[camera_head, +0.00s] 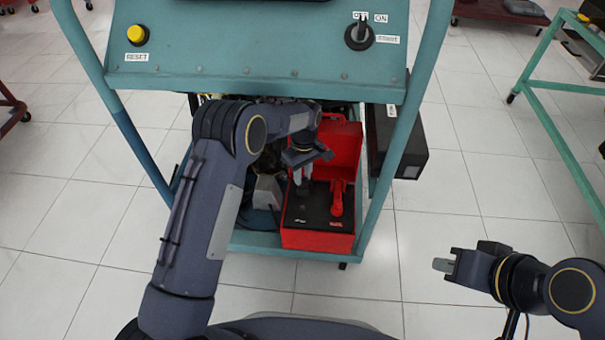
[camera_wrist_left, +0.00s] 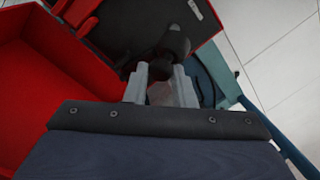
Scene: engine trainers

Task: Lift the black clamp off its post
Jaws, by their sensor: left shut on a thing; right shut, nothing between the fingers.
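The black clamp (camera_head: 304,192) is at the left part of the black top of a red battery box (camera_head: 318,239). My left gripper (camera_head: 302,176) reaches down from above and is shut on it. In the left wrist view the black clamp (camera_wrist_left: 174,42) extends from between the two grey fingers (camera_wrist_left: 160,88). Its lower end and the post are hidden, so I cannot tell whether they touch. A red clamp (camera_head: 337,198) stands to the right on the same top. My right gripper (camera_head: 441,264) is shut and empty, away from the box over the floor.
The box sits on the lower shelf of a teal trainer frame (camera_head: 265,243), under an overhanging control panel (camera_head: 250,45). A black box (camera_head: 408,148) hangs at the frame's right. Tiled floor is clear around my right gripper.

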